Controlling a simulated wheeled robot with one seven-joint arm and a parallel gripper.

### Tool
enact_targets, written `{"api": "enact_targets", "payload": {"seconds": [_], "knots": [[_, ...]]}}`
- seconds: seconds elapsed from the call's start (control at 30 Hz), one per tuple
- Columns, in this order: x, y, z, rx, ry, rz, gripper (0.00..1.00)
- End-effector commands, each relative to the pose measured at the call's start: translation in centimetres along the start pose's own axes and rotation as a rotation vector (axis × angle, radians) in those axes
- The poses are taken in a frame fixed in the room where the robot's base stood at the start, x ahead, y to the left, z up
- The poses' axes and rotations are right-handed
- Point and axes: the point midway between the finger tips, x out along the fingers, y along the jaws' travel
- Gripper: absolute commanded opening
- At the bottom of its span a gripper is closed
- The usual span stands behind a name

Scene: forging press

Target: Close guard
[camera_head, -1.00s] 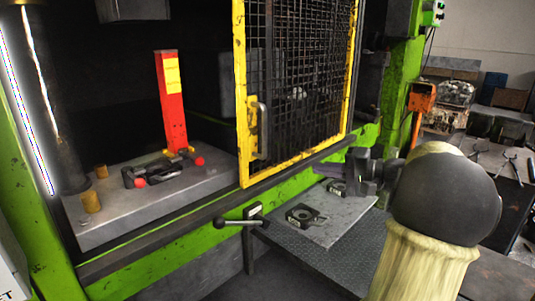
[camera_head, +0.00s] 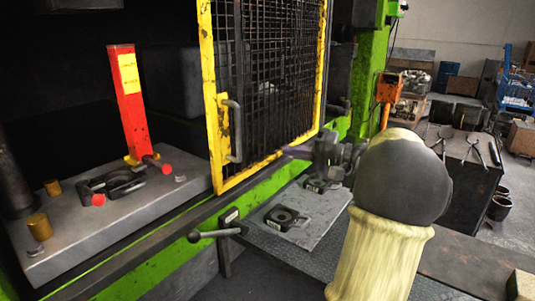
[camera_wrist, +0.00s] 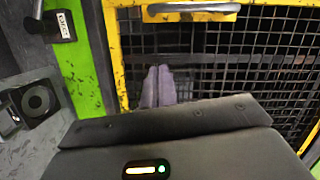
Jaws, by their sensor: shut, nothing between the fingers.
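The guard (camera_head: 216,100) is a yellow-framed black mesh panel on the front of the green press. It stands at the right, and the press opening left of it is uncovered. Its grey upright handle (camera_head: 237,135) is on the left frame bar; in the wrist view the handle (camera_wrist: 190,11) lies across the top.
A red post (camera_head: 128,95) and a dark tool with red knobs stand on the grey press bed (camera_head: 65,225). A lever (camera_head: 210,234) juts out below the guard. A grey plate (camera_head: 320,208) with dark fixtures lies below my gripper. A bench with tongs (camera_head: 465,150) stands right.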

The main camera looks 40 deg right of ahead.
Motion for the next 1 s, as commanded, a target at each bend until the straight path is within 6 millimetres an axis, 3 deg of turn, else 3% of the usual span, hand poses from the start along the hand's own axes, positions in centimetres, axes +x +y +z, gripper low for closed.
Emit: {"api": "enact_targets", "payload": {"seconds": [0.6,0.8,1.0], "knots": [[10.1,-0.2,0.3,0.002,-0.008,-0.001,0.0],[10.4,-0.1,3.0,0.002,-0.004,0.001,0.0],[10.6,0.0,4.0,0.001,-0.004,0.0,0.0]]}}
